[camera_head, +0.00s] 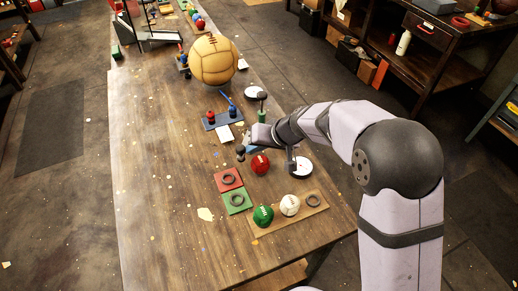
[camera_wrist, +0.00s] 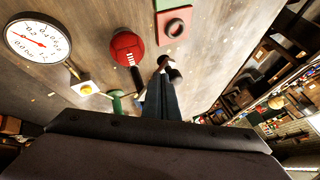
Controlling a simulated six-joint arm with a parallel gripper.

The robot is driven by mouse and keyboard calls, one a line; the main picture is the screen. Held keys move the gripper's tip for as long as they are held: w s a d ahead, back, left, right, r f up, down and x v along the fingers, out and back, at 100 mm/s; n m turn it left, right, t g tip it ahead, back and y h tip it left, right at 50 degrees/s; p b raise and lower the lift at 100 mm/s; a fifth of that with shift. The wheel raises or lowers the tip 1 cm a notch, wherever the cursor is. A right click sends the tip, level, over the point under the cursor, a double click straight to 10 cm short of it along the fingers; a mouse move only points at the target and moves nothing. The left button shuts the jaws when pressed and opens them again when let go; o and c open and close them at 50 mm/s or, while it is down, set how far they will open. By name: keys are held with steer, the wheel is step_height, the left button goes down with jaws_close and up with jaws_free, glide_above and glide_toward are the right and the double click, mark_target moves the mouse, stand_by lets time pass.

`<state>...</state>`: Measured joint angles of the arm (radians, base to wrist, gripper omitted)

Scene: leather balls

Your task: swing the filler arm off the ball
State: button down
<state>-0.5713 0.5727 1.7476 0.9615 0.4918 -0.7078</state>
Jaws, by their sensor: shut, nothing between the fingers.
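A red ball (camera_head: 260,163) sits on the workbench, and it also shows in the wrist view (camera_wrist: 124,46). In the wrist view a dark bar (camera_wrist: 136,78) reaches to the ball's lower edge; I cannot tell for sure that it is the filler arm or whether it touches the ball. A white round gauge (camera_head: 302,167) stands right of the ball; its dial (camera_wrist: 38,41) is large in the wrist view. My gripper (camera_wrist: 163,84) is shut and empty, just beside a dark knobbed piece (camera_wrist: 174,76). In the head view my gripper (camera_head: 246,149) is beyond the ball, partly hidden.
A wooden tray (camera_head: 274,227) holds a green ball, a white ball and a ring. A large tan ball (camera_head: 213,60) stands farther back. The bench's left side is mostly clear.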

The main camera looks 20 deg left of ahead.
mark_target(241, 149)
steer(key=a+m+t, duration=0.1)
steer(key=s+a+m+p, duration=0.1)
steer(key=a+m, duration=0.1)
steer(key=shift+s+r+t+h, duration=0.15)
steer(key=shift+s+t+h, duration=0.05)
steer(key=shift+t+h, duration=0.2)
steer(key=a+p, duration=0.5)
steer(key=a, duration=0.1)
steer(key=shift+w+a, duration=0.15)
steer(key=shift+w, duration=0.1)
stand_by(0.4)
steer(key=shift+b, duration=0.3)
